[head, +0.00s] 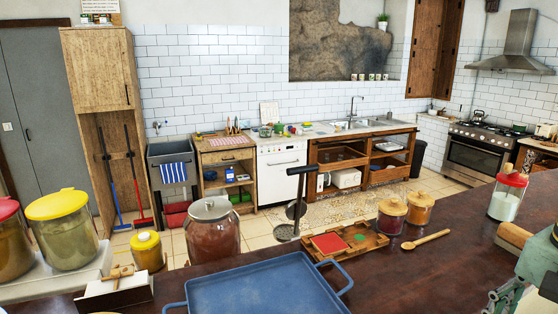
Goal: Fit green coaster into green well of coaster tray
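A wooden coaster tray (376,241) sits on the dark counter, behind the blue tray. A red square piece (329,243) lies on its left part. A small green patch (359,237) shows on its right part; I cannot tell whether it is the green coaster or the green well. No other green coaster can be made out on the counter. Neither of my grippers is in view.
A blue handled tray (265,288) fills the front middle of the dark counter (440,266). A large lidded jar (212,232) stands left of the coaster tray. Two cork-lidded jars (391,216) and a wooden spoon (426,239) lie to its right.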

